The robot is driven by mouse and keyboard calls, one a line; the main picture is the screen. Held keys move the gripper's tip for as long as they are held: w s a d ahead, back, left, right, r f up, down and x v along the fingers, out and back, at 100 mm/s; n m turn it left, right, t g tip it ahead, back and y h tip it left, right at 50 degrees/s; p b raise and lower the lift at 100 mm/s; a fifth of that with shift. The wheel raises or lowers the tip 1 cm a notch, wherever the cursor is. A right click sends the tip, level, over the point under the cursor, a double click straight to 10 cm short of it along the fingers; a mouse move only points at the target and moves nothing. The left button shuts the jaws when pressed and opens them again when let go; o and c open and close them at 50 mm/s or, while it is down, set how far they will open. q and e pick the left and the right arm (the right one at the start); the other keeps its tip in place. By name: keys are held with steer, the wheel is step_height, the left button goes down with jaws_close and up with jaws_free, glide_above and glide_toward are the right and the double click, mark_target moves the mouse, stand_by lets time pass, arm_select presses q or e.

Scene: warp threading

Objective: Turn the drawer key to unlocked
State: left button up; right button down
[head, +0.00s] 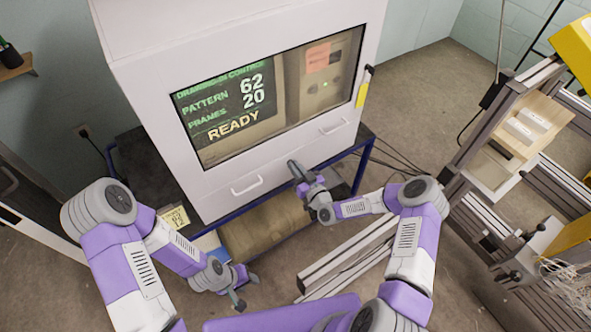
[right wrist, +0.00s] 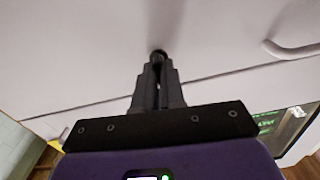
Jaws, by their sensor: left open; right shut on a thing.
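The drawer key is mostly hidden between the fingers of my right gripper (head: 294,168). In the right wrist view, the right gripper (right wrist: 158,66) has its fingers close together on a small dark round piece, the key (right wrist: 158,53), at the pale drawer front (right wrist: 80,50). The key's angle cannot be read. In the head view this gripper touches the white cabinet's lower front (head: 275,180), between two bar handles. My left gripper (head: 246,291) is open and empty, low in front of the cabinet, away from the key.
The cabinet's screen (head: 225,105) reads "READY" above the drawers. One handle (head: 247,187) is left of my right gripper, another (head: 335,126) is to its upper right. A metal frame (head: 510,130) stands at right. A brown roll (head: 265,235) lies below the cabinet.

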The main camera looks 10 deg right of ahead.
steer(key=shift+w+d+f+m+b, duration=0.1)
steer(key=shift+f+m+b, duration=0.05)
steer(key=shift+m+b, duration=2.35)
steer(key=shift+s+d+f+m+b, duration=0.1)
steer(key=shift+m+b, duration=1.8)
steer(key=shift+m, duration=1.15)
steer(key=shift+w+d+f+m+b, duration=0.1)
steer(key=shift+f+m+b, duration=0.05)
steer(key=shift+m+b, duration=2.35)
steer(key=shift+m+p, duration=0.3)
steer(key=shift+m, duration=0.15)
steer(key=c, duration=1.3)
jaws_free()
steer(key=p+v, duration=0.1)
steer(key=v, duration=0.6)
steer(key=shift+s, duration=0.25)
